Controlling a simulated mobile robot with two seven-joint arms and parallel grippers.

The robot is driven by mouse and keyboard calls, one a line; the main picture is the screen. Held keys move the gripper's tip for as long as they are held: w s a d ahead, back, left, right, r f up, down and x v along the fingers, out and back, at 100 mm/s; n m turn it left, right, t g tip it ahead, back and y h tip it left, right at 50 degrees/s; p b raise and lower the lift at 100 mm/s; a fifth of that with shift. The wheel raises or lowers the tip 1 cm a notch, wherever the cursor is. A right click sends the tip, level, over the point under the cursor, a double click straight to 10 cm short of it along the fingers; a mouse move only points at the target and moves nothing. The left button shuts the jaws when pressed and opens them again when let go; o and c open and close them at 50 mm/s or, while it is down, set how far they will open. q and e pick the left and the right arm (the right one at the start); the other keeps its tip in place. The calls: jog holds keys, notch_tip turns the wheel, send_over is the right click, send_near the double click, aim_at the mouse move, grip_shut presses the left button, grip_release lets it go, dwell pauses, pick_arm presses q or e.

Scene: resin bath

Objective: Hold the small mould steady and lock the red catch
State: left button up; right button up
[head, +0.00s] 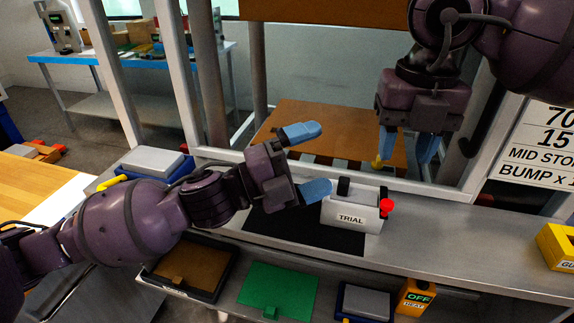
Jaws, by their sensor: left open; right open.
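The red catch (386,207) is a red knob on the mould's right side. My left gripper (318,160) is open, with blue fingertips spread apart. Its nearer finger is close to the mould's left end; I cannot tell whether it touches. My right gripper (402,152) is open and empty, pointing down above and behind the mould, to the right. A yellow part shows by its left finger.
A grey-lidded blue box (152,162) with a yellow handle is at the bench's left. Below are a brown tray (188,268), a green plate (278,290) and an orange OFF/HEAT box (416,297). A yellow box (558,247) stands far right. Metal posts rise behind the bench.

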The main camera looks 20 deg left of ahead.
pick_arm(q)
jog(key=m+g, duration=0.1)
jog(key=m, duration=0.2)
jog(key=m+g+y, duration=0.3)
jog(key=m+g, duration=0.7)
jog(key=m, duration=1.2)
send_near(340, 194)
jog(key=shift+w+a+m+y, duration=0.15)
jog(key=shift+w+m+y, duration=0.25)
jog(key=shift+w, duration=0.2)
jog(key=x, duration=1)
jog(key=shift+d+f, duration=0.2)
jog(key=shift+d, duration=0.1)
jog(key=c, duration=1.4)
jog(key=shift+o, duration=0.2)
